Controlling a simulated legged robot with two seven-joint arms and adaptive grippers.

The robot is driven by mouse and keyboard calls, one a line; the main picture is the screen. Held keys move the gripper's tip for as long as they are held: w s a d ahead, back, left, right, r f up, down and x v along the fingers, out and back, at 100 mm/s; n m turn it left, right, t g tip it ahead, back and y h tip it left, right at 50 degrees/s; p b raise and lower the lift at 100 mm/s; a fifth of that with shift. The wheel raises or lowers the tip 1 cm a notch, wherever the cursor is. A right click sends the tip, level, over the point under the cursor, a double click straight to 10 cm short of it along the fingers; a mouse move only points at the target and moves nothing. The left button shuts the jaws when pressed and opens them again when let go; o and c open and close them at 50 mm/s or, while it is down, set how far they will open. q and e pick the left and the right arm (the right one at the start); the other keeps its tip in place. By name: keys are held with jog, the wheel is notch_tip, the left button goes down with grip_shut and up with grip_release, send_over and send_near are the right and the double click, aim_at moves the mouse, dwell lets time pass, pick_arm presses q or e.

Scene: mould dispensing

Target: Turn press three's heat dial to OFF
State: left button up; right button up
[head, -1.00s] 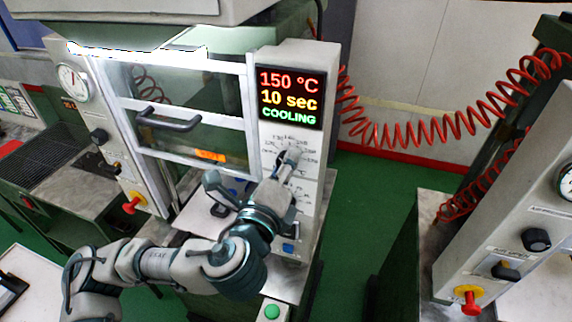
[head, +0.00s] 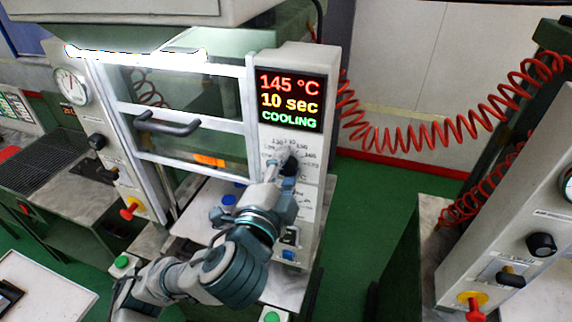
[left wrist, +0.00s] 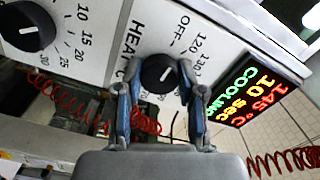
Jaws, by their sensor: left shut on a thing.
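The press in the middle has a heat dial (head: 289,163), a black knob on its pale front panel. A scale of numbers surrounds it. My left gripper (head: 286,168) comes up from below and is shut on this dial, hiding part of it. In the left wrist view the dial (left wrist: 157,74) sits between the two blue-padded fingers of my left gripper (left wrist: 160,76). OFF, 120 and 130 are printed around it, beside the word HEAT. I cannot read exactly where its pointer stands. The display (head: 290,101) reads 145 °C, 10 sec, COOLING. My right gripper is not in view.
A second black dial (left wrist: 27,27) with its own scale is close by in the left wrist view. The press door has a dark handle (head: 167,124). Another press panel (head: 520,235) stands at the right, with a red coiled hose (head: 440,125) behind. Green floor lies between the presses.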

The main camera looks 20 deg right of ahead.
pick_arm(q)
jog(key=shift+s+d+n, duration=0.1)
jog(key=shift+n, duration=0.7)
jog(key=o, duration=1.1)
jog(key=shift+o, duration=0.2)
jog(key=v, duration=1.2)
jog(key=shift+r, duration=0.1)
